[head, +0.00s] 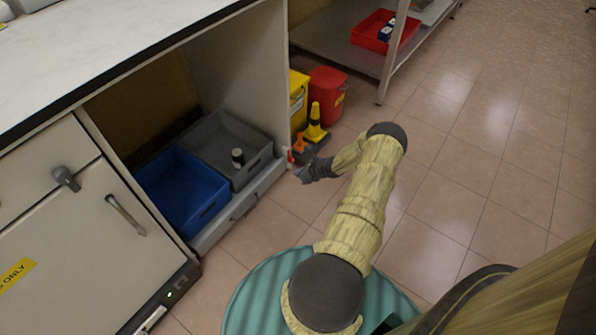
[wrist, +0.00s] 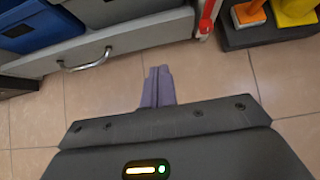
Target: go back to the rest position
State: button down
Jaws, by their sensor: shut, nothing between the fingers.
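My gripper (head: 300,174) is at the end of my outstretched arm, in the middle of the head view, in front of the right end of the open cabinet. In the wrist view my gripper (wrist: 157,72) has its fingers together, with nothing between them, over bare floor tiles. The drawer front with its curved handle (wrist: 84,63) lies ahead and to the left of the fingers there.
The cabinet holds a blue crate (head: 181,188) and a grey crate (head: 215,140) with a dark jar (head: 237,158) in it. A yellow bin (head: 298,98) and a red bin (head: 327,92) stand beside it. The tiled floor (head: 470,170) to the right is clear.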

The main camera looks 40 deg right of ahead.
dwell(0.4)
jog(key=w+a+r+n+g+y+p, duration=0.1)
jog(key=a+r+n+g, duration=0.1)
jog(key=a+r+n, duration=0.85)
jog(key=w+a+r+n+g+p, duration=0.1)
jog(key=a+r+n+g, duration=0.2)
jog(key=a+r+n, duration=0.75)
jog(key=s+a+r+n+h+p, duration=0.1)
jog(key=s+a+r+n, duration=0.3)
jog(key=s+r, duration=0.35)
jog(key=s+a+r+n+g+h+p, duration=0.1)
jog(key=s+a+r+n, duration=0.4)
jog(key=r, duration=0.4)
jog(key=s+a+r+n+h+p, duration=0.1)
jog(key=s+a+r+n, duration=0.2)
jog(key=s+r, duration=0.5)
jog(key=w+p+v, duration=0.2)
jog(key=p+v, duration=1)
jog(key=w+a+r+p+v, duration=0.1)
jog(key=w+p+v, duration=0.2)
jog(key=p+v, duration=1)
jog(key=w+r+p+v, duration=0.1)
jog(key=w+p+v, duration=0.2)
jog(key=p+v, duration=1)
jog(key=shift+w, duration=0.55)
jog(key=shift+a+f, duration=0.1)
